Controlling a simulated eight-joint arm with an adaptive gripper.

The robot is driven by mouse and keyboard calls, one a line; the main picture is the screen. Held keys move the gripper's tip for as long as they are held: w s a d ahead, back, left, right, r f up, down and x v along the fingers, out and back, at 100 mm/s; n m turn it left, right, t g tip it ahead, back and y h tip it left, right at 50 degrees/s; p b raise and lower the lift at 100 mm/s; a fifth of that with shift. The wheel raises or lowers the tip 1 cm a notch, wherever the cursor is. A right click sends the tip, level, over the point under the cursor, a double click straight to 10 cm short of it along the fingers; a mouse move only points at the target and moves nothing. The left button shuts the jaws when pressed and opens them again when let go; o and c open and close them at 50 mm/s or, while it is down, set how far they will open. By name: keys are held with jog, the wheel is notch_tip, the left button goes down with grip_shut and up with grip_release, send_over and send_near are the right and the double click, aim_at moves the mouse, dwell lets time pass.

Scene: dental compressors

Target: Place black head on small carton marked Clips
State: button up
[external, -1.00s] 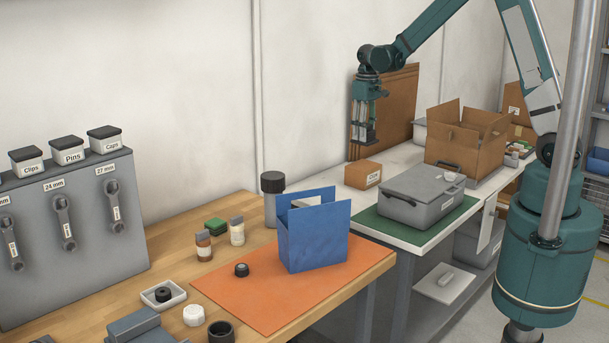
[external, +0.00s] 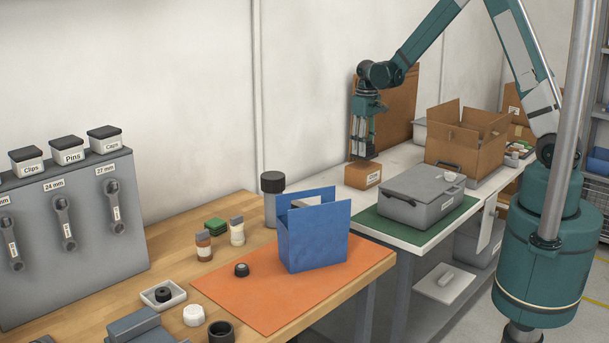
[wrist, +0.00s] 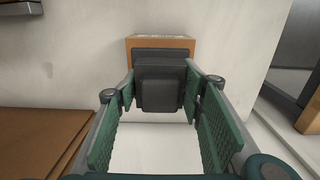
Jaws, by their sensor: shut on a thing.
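The small brown carton (external: 360,177) stands on the white bench at its wall side; its label is too small to read for certain. It also shows in the wrist view (wrist: 160,42), beyond the held part. My gripper (external: 362,154) is right above the carton, pointing down. In the wrist view my gripper (wrist: 160,95) has its green-padded fingers on both sides of the black head (wrist: 160,88), a dark blocky piece with a wider plate. The head overlaps the carton's top in that view. I cannot tell whether it touches the carton.
A grey case (external: 425,200) on a green mat and an open cardboard box (external: 465,140) stand to the right. A brown board (external: 395,105) leans on the wall behind. A blue box (external: 315,240) stands on the nearer bench's orange mat (external: 245,300).

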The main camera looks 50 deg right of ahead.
jog(key=shift+f, duration=1.65)
jog(key=shift+f, duration=0.15)
jog(key=o, duration=1.2)
jog(key=shift+r, duration=0.2)
jog(key=shift+r, duration=6)
